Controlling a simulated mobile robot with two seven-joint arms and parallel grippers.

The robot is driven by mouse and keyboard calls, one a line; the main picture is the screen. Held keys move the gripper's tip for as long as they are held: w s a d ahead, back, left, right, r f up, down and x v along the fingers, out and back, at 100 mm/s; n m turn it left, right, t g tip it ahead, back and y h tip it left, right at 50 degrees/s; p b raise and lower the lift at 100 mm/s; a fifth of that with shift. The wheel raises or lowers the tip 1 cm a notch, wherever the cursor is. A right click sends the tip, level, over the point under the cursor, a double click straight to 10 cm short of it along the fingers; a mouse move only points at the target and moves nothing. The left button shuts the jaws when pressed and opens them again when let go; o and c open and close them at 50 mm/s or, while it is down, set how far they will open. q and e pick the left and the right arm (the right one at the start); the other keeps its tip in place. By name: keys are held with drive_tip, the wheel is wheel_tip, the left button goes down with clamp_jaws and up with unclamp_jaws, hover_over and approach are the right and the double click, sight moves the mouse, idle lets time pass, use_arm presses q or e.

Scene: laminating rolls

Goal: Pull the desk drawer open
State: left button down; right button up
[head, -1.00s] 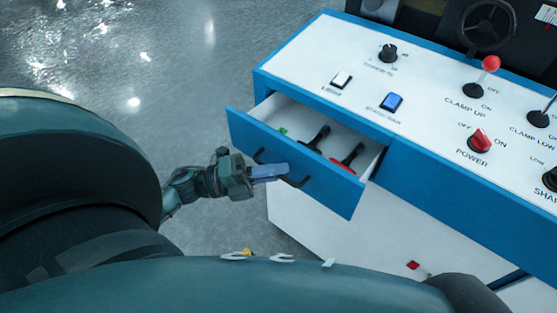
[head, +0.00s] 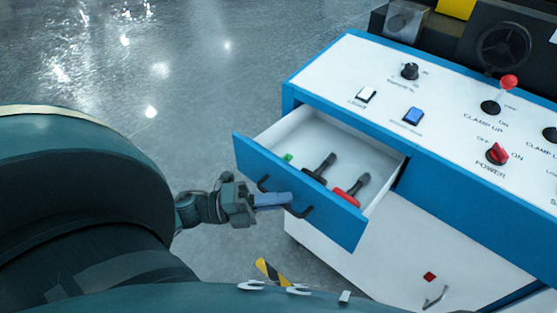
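The blue-fronted desk drawer (head: 345,230) is pulled well out of the white and blue desk (head: 320,72). Its dark bar handle (head: 303,212) runs along the front. My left gripper (head: 286,200) reaches in from the left, with its blue-grey fingers at the handle. The fingers look closed around the middle of the handle, though the grip is partly hidden. Inside the drawer lie two black-handled tools, one with a dark base (head: 320,168) and one with a red base (head: 352,191), and a small green item (head: 288,157). My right gripper is not in view.
The desktop carries a blue switch (head: 413,115), a white switch (head: 366,95), a black knob (head: 410,71), a red power knob (head: 497,153) and a red-topped clamp lever (head: 509,82). Grey floor (head: 215,90) left of the desk is clear.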

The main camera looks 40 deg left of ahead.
use_arm(q)
drive_tip(key=c, duration=1.8)
unclamp_jaws()
drive_tip(key=b+v, duration=0.1)
drive_tip(key=v, duration=1.2)
drive_tip(key=shift+b, duration=0.4)
drive_tip(key=shift+a, duration=0.1)
